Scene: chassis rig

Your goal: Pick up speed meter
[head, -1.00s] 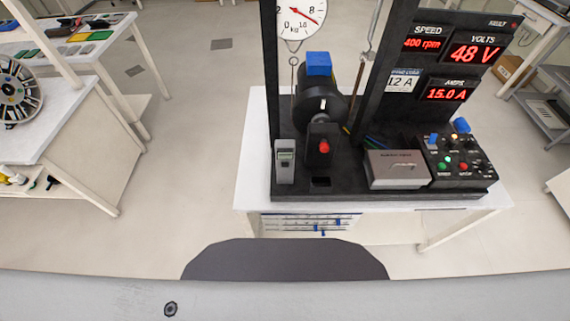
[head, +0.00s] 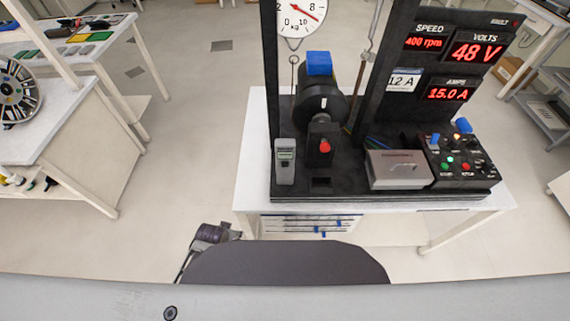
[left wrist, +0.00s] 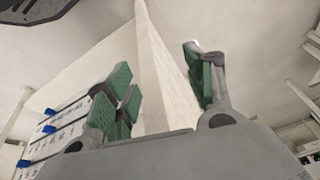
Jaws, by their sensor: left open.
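The speed meter appears to be the small grey upright handheld device (head: 285,161) with a greenish display. It stands at the front left of the black rig base (head: 350,190) in the head view. My left gripper (head: 228,235) is low, in front of the table's left front corner and below the tabletop, apart from the meter. Part of it is hidden by my body. In the left wrist view its green-padded fingers (left wrist: 163,88) are spread with nothing between them, and the meter is not seen there. My right gripper is in neither view.
The white table (head: 256,130) carries the rig. A motor with a blue top (head: 319,100) and red button stands right of the meter; a grey box (head: 398,169) and control panel (head: 461,160) lie farther right. Drawers (head: 310,224) sit below. Floor left of the table is clear.

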